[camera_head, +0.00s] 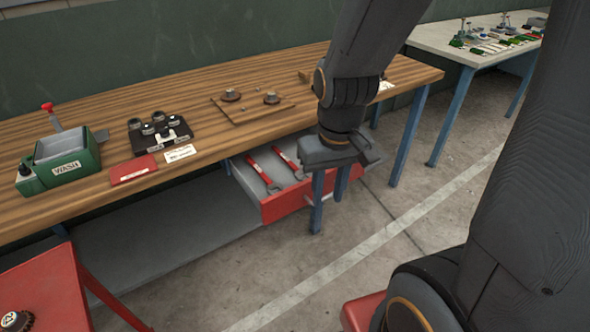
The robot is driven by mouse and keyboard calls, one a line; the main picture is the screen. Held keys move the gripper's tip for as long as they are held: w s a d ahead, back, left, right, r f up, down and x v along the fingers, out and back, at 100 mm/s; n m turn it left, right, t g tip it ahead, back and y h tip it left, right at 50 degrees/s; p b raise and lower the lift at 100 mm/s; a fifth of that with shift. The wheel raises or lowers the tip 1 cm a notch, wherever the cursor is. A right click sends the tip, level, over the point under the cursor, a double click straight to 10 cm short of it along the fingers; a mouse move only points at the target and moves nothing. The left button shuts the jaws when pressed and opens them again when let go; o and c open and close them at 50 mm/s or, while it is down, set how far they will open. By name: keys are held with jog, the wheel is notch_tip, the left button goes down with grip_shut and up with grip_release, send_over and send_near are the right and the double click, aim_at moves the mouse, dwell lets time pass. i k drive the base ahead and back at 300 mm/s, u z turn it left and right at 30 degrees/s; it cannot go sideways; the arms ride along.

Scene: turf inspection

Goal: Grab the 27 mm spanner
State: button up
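Two red-handled spanners lie in an open red-fronted drawer (290,205) below the wooden bench. One spanner (262,174) lies toward the left of the drawer and the other spanner (289,164) lies to its right. Their size marks are too small to read, so I cannot tell which is the 27 mm one. My gripper (345,160) hangs at the drawer's right side in the picture, apart from both spanners. Its fingers are not clear enough to show whether they are open or shut.
The wooden bench (200,97) holds a green WASH box (68,160), a dark holder with several sockets (160,135), a red card (133,170) and a wooden board (250,108). A blue bench leg (407,135) stands right of my gripper. Open floor lies in front.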

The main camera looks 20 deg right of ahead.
aim_at(272, 187)
jog(key=k, duration=1.25)
jog(key=z, duration=0.85)
jog(key=i, duration=1.6)
jog(key=u, duration=1.1)
jog(key=i, duration=0.35)
jog(key=u, duration=0.35)
